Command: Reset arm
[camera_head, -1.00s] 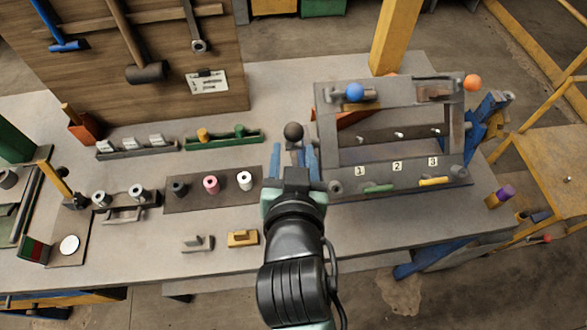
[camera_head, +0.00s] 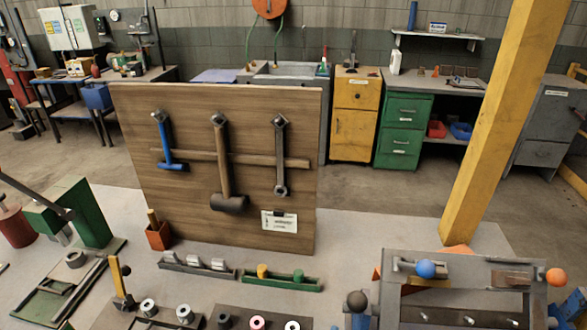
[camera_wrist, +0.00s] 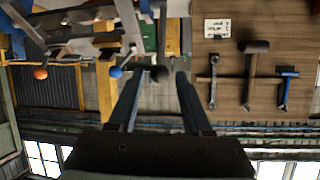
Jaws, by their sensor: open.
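My gripper (camera_wrist: 159,76) shows in the wrist view with its two blue-grey fingers spread apart and nothing gripped. A dark ball knob (camera_wrist: 158,73) appears between the fingertips in that view; its distance from them is unclear. The dark ball knob also shows at the bottom of the head view (camera_head: 357,300). Most of my arm is out of the head view. The grey fixture (camera_head: 455,264) with a blue ball (camera_head: 426,268) and an orange ball (camera_head: 556,277) stands to the right of the dark knob, its lower part cut off.
A wooden tool board (camera_head: 255,130) with a blue hammer (camera_head: 168,145), a mallet (camera_head: 228,203) and a wrench (camera_head: 280,160) stands at the back of the bench. A yellow post (camera_head: 495,130) rises behind the fixture. Small parts racks (camera_head: 280,283) line the front of the board.

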